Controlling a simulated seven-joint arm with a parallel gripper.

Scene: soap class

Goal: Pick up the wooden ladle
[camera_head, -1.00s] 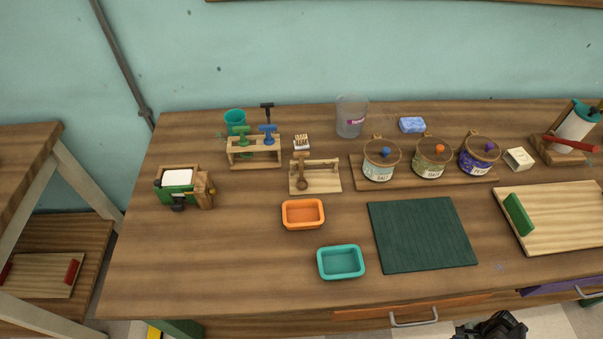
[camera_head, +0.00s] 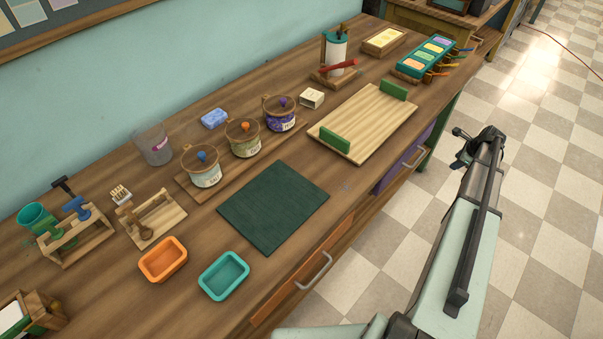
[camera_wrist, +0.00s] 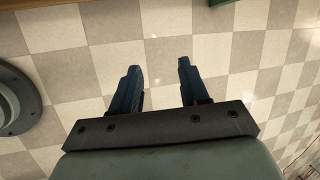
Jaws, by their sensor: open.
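The wooden ladle (camera_head: 146,231) is small and brown, with a round bowl. It rests on a light wooden stand (camera_head: 170,216) on the left part of the workbench in the head view. My gripper (camera_head: 468,147) is at the right in the head view, over the floor beyond the bench's front edge, far from the ladle. In the wrist view its two dark blue fingers (camera_wrist: 159,66) are apart with only checkered floor between them. The ladle does not show in the wrist view.
Close to the stand are an orange tray (camera_head: 163,260), a teal tray (camera_head: 224,275), a rack with coloured tools (camera_head: 76,240) and a clear cup (camera_head: 153,145). Three lidded jars (camera_head: 243,139) stand in a row. A dark green mat (camera_head: 273,206) lies empty.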

